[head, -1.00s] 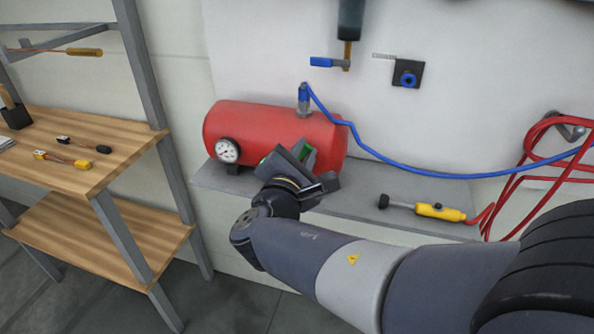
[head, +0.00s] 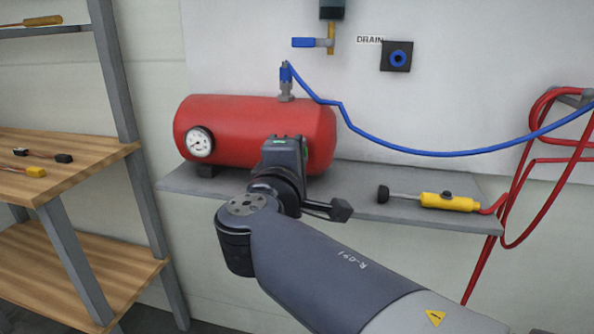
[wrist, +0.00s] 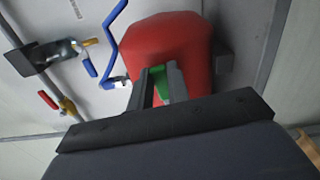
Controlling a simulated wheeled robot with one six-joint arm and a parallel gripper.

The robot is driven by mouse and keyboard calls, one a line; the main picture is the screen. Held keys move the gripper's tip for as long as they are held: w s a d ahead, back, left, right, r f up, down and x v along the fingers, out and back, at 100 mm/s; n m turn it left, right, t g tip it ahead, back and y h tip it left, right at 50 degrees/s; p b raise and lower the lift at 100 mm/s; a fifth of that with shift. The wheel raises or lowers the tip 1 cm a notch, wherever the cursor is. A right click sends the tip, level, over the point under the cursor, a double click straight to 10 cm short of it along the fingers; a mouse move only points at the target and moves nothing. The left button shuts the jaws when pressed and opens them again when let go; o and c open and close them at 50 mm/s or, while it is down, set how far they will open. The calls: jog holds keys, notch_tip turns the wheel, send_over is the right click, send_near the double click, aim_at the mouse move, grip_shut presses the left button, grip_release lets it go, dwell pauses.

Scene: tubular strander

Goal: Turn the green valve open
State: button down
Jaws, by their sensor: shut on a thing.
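My gripper (head: 286,146) is at the right front of the red air tank (head: 250,133), which lies on a grey shelf. Only a small patch of the green valve (head: 281,141) shows between the jaws in the head view. In the wrist view the green valve handle (wrist: 161,84) sits between the two grey fingers of my gripper (wrist: 158,82), in front of the red tank (wrist: 170,45). The gripper is shut on it. The valve's body and its joint to the tank are hidden behind the gripper.
A round gauge (head: 200,142) is on the tank's left end. A blue hose (head: 420,153) runs right from its top. A yellow tool (head: 449,202) lies on the shelf (head: 385,210). A blue-handled tap (head: 310,42) hangs above. A wooden bench (head: 60,170) stands left.

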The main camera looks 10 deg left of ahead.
jog(key=shift+f+m+b, duration=0.35)
jog(key=shift+m+b, duration=0.15)
jog(key=shift+b, duration=0.25)
jog(key=c, duration=1.3)
grip_release()
jog(key=shift+c, duration=0.2)
jog(key=shift+s, duration=0.1)
jog(key=s+p, duration=0.2)
jog(key=s, duration=0.8)
jog(key=shift+s+a, duration=0.3)
jog(key=shift+a, duration=0.1)
jog(key=shift+w, duration=0.1)
jog(key=w+b, duration=0.1)
jog(key=w, duration=0.9)
jog(key=shift+w+d+b, duration=0.3)
jog(key=shift+d+b, duration=0.1)
